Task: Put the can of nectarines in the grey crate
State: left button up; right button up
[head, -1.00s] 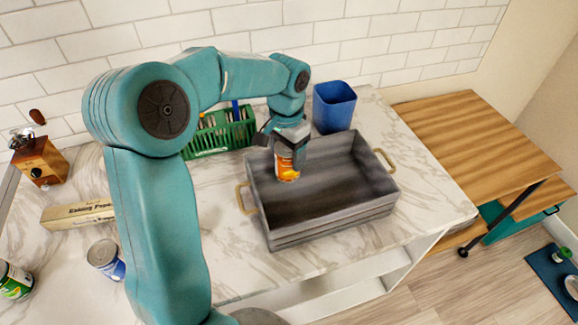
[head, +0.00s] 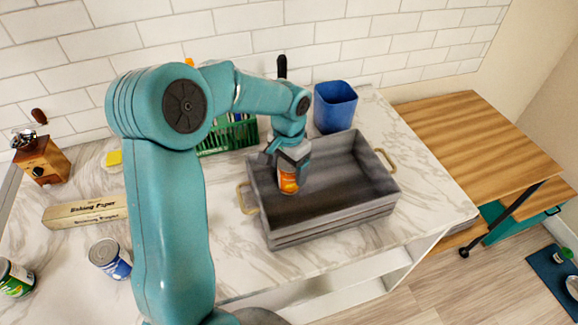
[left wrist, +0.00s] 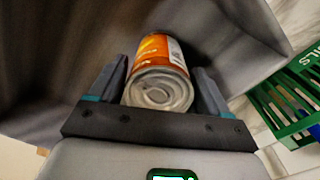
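The can of nectarines (head: 288,181) has an orange label and is inside the outline of the grey crate, near its left end. Whether its base touches the crate floor I cannot tell. My left gripper (head: 289,163) reaches down over the crate with its fingers on both sides of the can. In the left wrist view the can (left wrist: 160,75) sits between the two fingers (left wrist: 158,92), its silver end towards the camera. The grey crate (head: 330,222) stands on the marble counter, with rope handles at both ends. My right gripper is not in view.
A blue bin (head: 335,106) stands behind the crate, and a green basket (head: 228,136) behind its left end. A baking paper box (head: 85,210), a blue-labelled can (head: 110,259), a green can (head: 14,278) and a wooden grinder (head: 41,160) are at left. The crate's right side is empty.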

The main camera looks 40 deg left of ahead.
pick_arm(q)
notch_tip(320, 180, up, 12)
jog(key=shift+r, duration=0.25)
dwell(0.3)
dwell(0.5)
